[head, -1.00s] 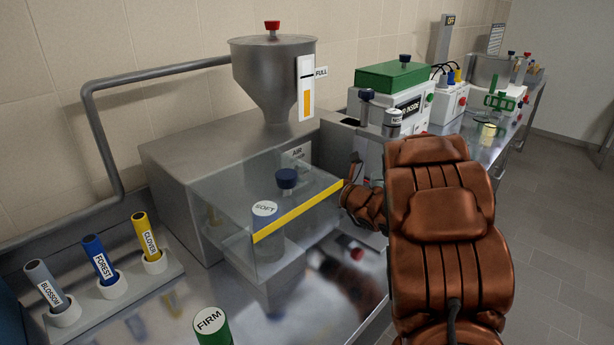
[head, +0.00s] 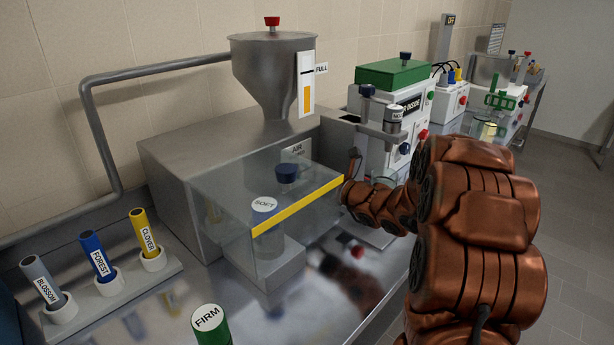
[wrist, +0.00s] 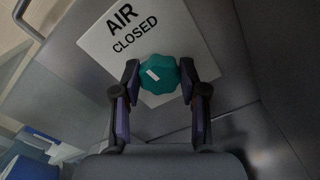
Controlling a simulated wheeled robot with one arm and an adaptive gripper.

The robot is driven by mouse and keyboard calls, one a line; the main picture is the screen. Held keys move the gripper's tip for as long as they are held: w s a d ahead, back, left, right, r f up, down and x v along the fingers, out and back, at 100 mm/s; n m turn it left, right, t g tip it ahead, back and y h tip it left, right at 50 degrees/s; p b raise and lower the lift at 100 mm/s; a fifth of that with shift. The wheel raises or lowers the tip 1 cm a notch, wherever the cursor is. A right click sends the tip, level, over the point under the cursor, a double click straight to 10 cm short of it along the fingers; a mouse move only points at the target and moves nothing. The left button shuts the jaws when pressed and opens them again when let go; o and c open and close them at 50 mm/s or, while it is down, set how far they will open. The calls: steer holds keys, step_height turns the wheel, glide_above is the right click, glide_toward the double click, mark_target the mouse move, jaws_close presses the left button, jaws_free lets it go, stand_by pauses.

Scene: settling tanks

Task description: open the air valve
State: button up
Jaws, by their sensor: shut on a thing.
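The air valve is a teal scalloped knob (wrist: 158,74) with a white mark on it, in the wrist view. It sits in front of a white plate (wrist: 122,34) that reads "AIR CLOSED". My gripper (wrist: 159,80) is shut on the knob, one finger on each side of it. In the head view the AIR plate (head: 297,150) shows on the grey machine behind a clear guard with a yellow edge (head: 298,209). My arm reaches in from the right, and the knob and fingertips cannot be made out there.
A steel hopper (head: 273,75) with a red knob stands on the machine. A cylinder marked SOFT (head: 264,205) is at the clear guard, and a green FIRM cylinder (head: 210,325) stands in front. Labelled tubes (head: 103,262) stand at left. Other equipment lines the bench at right.

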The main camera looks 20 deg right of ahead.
steer(key=shift+f+n+b, duration=0.2)
steer(key=shift+n+b, duration=1.4)
steer(key=shift+b, duration=0.35)
steer(key=shift+s+a+r+n+b, duration=0.1)
steer(key=shift+n+b, duration=2.4)
steer(key=shift+n, duration=0.15)
steer(key=shift+a+r+n+b, duration=0.1)
steer(key=shift+n+b, duration=2.4)
steer(key=shift+n, duration=0.15)
steer(key=o, duration=1.1)
steer(key=shift+o, duration=0.2)
steer(key=v, duration=1.2)
